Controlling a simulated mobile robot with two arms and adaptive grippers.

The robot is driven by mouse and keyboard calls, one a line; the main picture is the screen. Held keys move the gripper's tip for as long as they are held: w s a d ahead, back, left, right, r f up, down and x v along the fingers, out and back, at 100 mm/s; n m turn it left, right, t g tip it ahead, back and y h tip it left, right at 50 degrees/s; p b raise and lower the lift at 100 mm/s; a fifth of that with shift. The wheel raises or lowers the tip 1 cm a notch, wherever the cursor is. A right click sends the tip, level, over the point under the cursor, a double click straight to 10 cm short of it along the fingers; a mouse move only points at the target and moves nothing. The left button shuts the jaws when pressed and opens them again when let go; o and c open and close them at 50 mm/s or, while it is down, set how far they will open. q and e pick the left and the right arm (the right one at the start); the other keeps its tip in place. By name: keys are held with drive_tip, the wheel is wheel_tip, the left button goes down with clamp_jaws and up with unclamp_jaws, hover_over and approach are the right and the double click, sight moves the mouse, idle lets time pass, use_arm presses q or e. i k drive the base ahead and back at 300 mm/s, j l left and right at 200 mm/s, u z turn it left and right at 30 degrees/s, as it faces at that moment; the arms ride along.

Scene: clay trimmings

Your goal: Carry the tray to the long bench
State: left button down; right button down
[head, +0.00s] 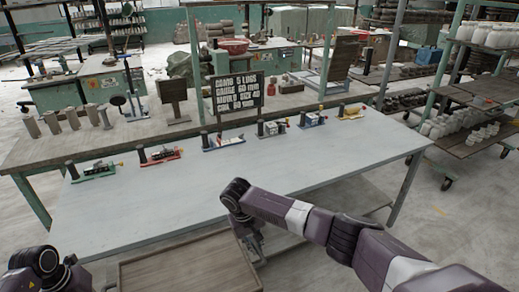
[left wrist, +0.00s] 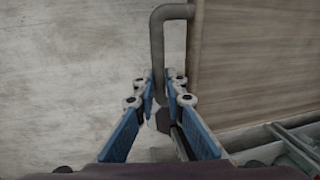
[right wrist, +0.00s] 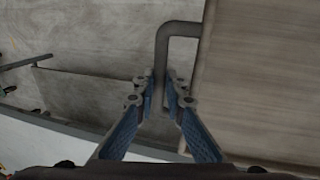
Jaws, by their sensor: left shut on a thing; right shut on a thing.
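The tray (head: 190,268) is a brown wooden board with a rim, at the bottom of the head view, close to the near edge of a long pale-grey bench (head: 270,165). The visible part of the tray is bare; the near part is cut off. My left gripper (left wrist: 167,80) is shut on a grey bent-tube handle (left wrist: 157,45) at one side of the tray. My right gripper (right wrist: 163,80) is shut on a matching handle (right wrist: 162,55) at the other side. The right gripper in the head view (head: 252,250) points down beside the tray.
Several small tool stands (head: 160,155) line the bench's far side; its near surface is clear. A wooden-topped bench (head: 290,102) with a black sign (head: 238,94) stands behind. Shelving with pots (head: 480,90) is at the right. Concrete floor (head: 400,240) is open at the lower right.

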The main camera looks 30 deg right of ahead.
sight(161, 199)
drive_tip(key=i, duration=1.4)
